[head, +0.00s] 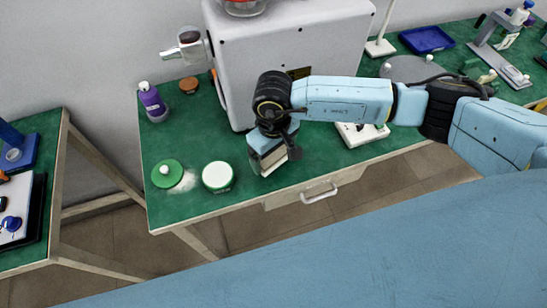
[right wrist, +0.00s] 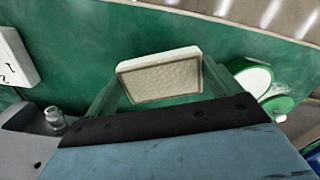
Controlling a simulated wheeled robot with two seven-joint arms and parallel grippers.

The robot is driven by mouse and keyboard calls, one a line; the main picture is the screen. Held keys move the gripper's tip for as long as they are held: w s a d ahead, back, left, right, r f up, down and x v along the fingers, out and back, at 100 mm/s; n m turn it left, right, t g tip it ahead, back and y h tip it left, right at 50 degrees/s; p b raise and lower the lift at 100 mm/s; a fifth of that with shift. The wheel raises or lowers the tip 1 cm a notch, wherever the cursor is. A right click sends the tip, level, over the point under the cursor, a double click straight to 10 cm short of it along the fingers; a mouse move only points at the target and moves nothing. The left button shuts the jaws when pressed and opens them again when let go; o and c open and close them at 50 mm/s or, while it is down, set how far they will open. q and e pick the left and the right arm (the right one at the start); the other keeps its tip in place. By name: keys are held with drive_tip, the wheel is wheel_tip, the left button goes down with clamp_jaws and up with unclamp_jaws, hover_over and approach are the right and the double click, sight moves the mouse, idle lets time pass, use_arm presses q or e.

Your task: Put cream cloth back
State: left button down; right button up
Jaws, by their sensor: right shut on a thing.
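The cream cloth (right wrist: 160,76) shows in the right wrist view as a cream, flat rectangular piece with a paler rim. It sits between the two fingers of my right gripper (right wrist: 163,82), which is shut on it. In the head view my right gripper (head: 270,157) points down over the front part of the green table, right of a white-topped green jar. Part of the cream piece (head: 273,161) shows at its fingertips, the rest hidden by the gripper. I cannot tell whether it touches the table. My left gripper is not in view.
The white-topped jar (head: 217,176) and a green lid with a white knob (head: 166,174) stand at left, white powder beside the lid. A purple bottle (head: 152,102) stands behind. A large white machine (head: 290,55) and a small white device (head: 362,134) are near my arm.

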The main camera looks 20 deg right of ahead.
sight(274, 156)
wheel_tip(274, 156, down, 3)
drive_tip(key=shift+f, duration=0.3)
drive_tip(key=o, duration=0.4)
drive_tip(key=shift+o, duration=1.1)
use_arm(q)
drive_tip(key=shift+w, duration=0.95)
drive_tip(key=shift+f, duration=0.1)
use_arm(e)
wheel_tip(274, 156, up, 12)
drive_tip(key=shift+r, duration=0.1)
